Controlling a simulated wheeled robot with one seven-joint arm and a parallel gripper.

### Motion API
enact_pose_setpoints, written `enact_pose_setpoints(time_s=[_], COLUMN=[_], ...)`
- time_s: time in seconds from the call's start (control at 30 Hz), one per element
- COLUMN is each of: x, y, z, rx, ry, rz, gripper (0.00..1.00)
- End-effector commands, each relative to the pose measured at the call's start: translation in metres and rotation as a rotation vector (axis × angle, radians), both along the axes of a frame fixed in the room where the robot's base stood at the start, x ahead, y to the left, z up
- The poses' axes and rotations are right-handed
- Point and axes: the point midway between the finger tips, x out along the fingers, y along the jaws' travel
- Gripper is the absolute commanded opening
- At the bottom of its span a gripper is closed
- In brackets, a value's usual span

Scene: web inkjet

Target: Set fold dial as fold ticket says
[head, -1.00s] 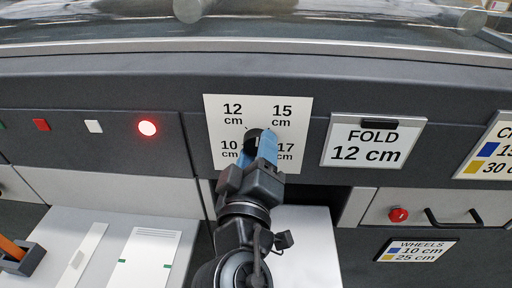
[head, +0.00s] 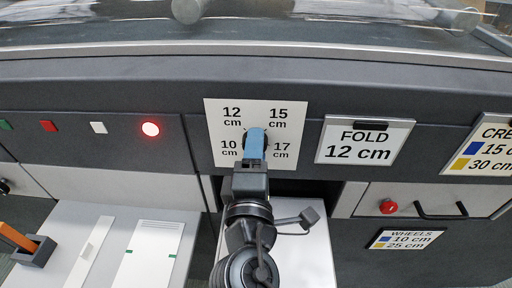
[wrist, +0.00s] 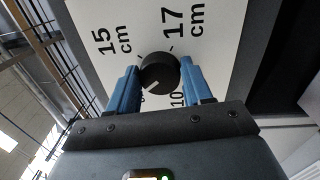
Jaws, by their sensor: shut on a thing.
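The fold ticket (head: 360,141) on the panel in the head view reads "FOLD 12 cm". Left of it, a white dial plate (head: 215,112) carries 12, 15, 10 and 17 cm marks. The black fold dial (wrist: 160,72) is at the plate's middle, and its white line points to the lower left in the wrist view, toward the 12 cm corner. My gripper (head: 256,140) is shut on the dial, with one blue finger on each side of it. In the wrist view the fingers (wrist: 158,82) hide the 12 cm label and part of the 10 cm label.
A lit red lamp (head: 151,129) is left of the plate. A red button (head: 388,206) and a black handle (head: 440,212) are at the lower right. A wheels card (head: 402,239) hangs below them. A tray with white strips (head: 152,250) is at the lower left.

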Motion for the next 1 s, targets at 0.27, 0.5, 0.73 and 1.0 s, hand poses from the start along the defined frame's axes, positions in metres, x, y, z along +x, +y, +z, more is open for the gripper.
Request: enact_pose_setpoints(time_s=[0.27, 0.5, 0.73, 1.0], x=[-0.0003, -0.0004, -0.0003, -0.0002], y=[0.0007, 0.0008, 0.0007, 0.0003], z=[-0.0007, -0.0009, -0.0008, -0.0002], rx=[-0.043, -0.044, -0.043, -0.042], ry=[0.003, 0.003, 0.003, 0.001], rz=[0.002, 0.002, 0.002, 0.001], gripper=[0.19, 0.19, 0.60, 0.75])
